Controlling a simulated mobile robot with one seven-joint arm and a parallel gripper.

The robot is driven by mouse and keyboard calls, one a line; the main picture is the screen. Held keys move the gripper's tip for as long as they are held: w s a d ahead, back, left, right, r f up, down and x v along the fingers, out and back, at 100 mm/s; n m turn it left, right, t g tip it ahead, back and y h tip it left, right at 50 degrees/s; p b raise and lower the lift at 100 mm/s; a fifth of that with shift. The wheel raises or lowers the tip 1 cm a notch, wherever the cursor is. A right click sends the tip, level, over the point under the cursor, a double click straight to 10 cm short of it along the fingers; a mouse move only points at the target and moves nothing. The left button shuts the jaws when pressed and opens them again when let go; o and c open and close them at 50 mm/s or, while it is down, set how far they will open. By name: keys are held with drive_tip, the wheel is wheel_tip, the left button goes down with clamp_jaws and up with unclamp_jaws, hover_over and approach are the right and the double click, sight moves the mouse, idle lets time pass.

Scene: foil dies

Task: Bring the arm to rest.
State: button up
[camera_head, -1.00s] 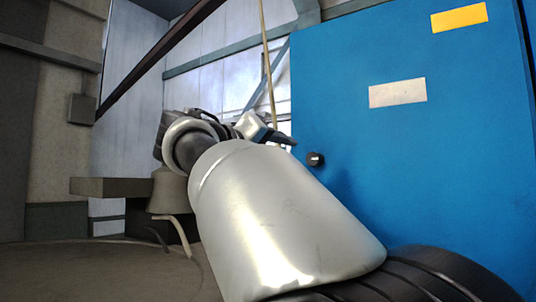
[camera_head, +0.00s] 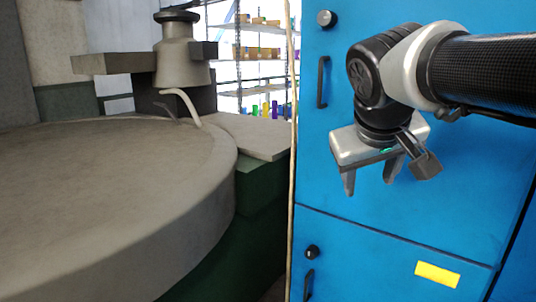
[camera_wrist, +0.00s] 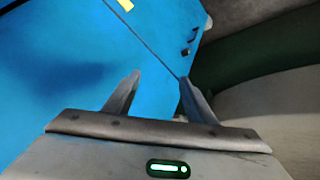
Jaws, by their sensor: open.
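My gripper (camera_head: 368,185) hangs in front of the blue cabinet in the head view, its two fingers pointing down and apart, with nothing between them. My arm reaches in from the right edge. In the wrist view my gripper (camera_wrist: 158,88) shows both fingers spread, with the blue cabinet front behind them. Whether the fingers touch the cabinet I cannot tell; they appear apart from it.
The blue cabinet (camera_head: 350,235) with knobs and handles fills the right. A large round grey machine table (camera_head: 110,200) on a green base stands at left. Shelves (camera_head: 262,50) with small coloured items are behind. The round table top is bare.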

drive_tip(key=s+a+f+m+g+y, duration=0.1)
drive_tip(key=s+a+f+y, duration=0.25)
drive_tip(key=s+f, duration=1.05)
wheel_tip(320, 180, up, 28)
drive_tip(key=s+p, duration=0.1)
drive_tip(key=p, duration=2.7)
drive_tip(key=shift+a+f+m+h, duration=0.15)
drive_tip(key=shift+a+m+h, duration=0.15)
drive_tip(key=shift+a+h, duration=0.05)
drive_tip(key=shift+s, duration=0.1)
